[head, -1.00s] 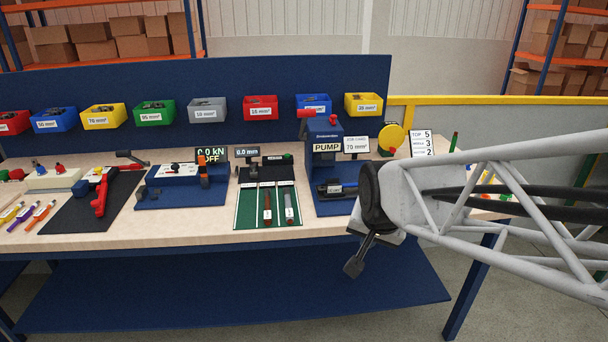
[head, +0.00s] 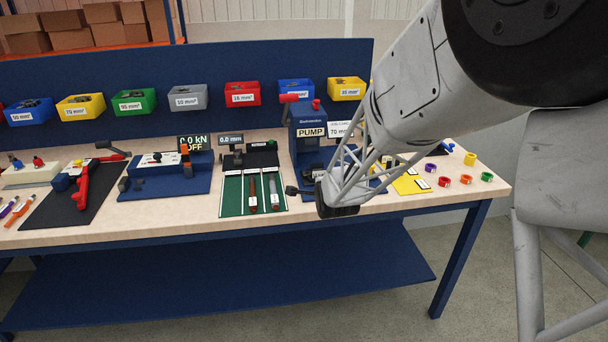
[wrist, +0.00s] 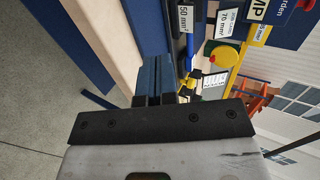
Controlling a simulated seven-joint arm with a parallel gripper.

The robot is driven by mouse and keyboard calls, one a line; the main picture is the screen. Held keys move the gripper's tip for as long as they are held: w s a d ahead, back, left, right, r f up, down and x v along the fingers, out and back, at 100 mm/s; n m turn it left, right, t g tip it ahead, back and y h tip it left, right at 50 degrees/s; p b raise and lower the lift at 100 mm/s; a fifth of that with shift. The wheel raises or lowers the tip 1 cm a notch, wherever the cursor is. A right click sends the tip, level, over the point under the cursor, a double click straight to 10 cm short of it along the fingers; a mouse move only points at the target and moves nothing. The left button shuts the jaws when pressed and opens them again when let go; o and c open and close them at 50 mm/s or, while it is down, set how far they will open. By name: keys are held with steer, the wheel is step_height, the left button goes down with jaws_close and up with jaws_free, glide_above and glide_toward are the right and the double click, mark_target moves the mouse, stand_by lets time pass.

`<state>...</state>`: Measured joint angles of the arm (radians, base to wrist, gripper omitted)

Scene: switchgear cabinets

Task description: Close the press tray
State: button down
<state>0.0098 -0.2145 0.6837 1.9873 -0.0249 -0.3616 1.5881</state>
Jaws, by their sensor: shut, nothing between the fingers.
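The blue press (head: 308,118) marked PUMP stands at the back of the bench, right of the green mat. My arm hides most of its lower front, so I cannot tell how far its tray is out. In the wrist view, part of the press (wrist: 258,10) shows at the upper right, and a dark part with a 50 mm² label (wrist: 186,18) shows at the top. My gripper (head: 291,190) is shut and empty, in front of the press base near the mat's right edge. In the wrist view its fingers (wrist: 153,65) are together; contact cannot be told.
The green mat (head: 233,200) holds a brown and a grey bar. A blue tester (head: 165,175) stands left of it. Coloured rings (head: 466,179) and a yellow sheet (head: 411,184) lie to the right. The bench's front strip (head: 180,214) is clear.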

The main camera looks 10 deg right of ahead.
steer(key=shift+w, duration=0.1)
stand_by(0.4)
glide_toward(311, 181)
steer(key=shift+w+d+f, duration=0.1)
steer(key=shift+w+f, duration=0.35)
steer(key=shift+f, duration=0.45)
steer(key=shift+w+f, duration=0.5)
steer(key=shift+f, duration=0.35)
steer(key=shift+w, duration=2.1)
steer(key=w, duration=1.4)
steer(key=shift+w, duration=0.4)
steer(key=shift+s+f, duration=0.1)
